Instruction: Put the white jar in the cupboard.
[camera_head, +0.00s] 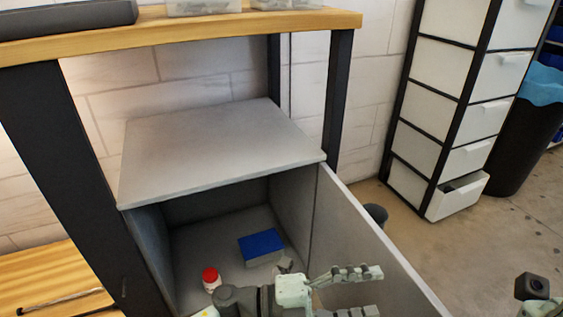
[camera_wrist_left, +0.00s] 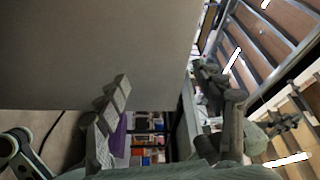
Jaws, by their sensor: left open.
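The white jar (camera_head: 211,283) with a red lid stands upright inside the grey cupboard (camera_head: 228,150), on its floor near the left wall. The cupboard door (camera_head: 375,250) is open, swung out to the right. My left gripper (camera_head: 362,293) is in front of the opening, by the door's inner face, right of the jar and apart from it. Its fingers are open and empty. In the left wrist view the open fingers (camera_wrist_left: 170,115) show nothing between them, and a grey panel fills the upper left. My right gripper's fingers are not seen.
A blue-topped box (camera_head: 262,246) lies in the cupboard, right of the jar. A wooden bench top (camera_head: 180,32) runs above. A white drawer unit (camera_head: 450,110) and a dark bin (camera_head: 525,135) stand to the right. A dark part (camera_head: 533,287) shows at the right edge.

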